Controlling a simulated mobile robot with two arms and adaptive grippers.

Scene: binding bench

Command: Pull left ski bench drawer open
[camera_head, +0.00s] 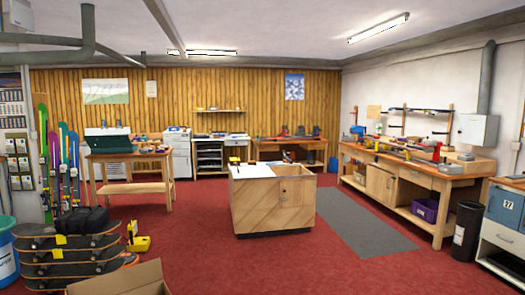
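A long wooden workbench (441,184) stands along the right wall, with ski gear and tools on its top. It looks like the ski bench. Under its top are wooden fronts: a larger panel (380,184) toward the left and a shallower front (415,177) beside it. Both look closed. Which of them is the left drawer, and any handles, are too small to tell. Neither of my grippers is in view.
A wooden cabinet island (272,206) stands mid-room. A grey mat (362,222) lies before the bench. A black bin (467,231) and a blue-fronted cabinet (505,207) stand at right. Stacked skateboards (68,256) and an open cardboard box (120,280) are at front left. Red floor between is clear.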

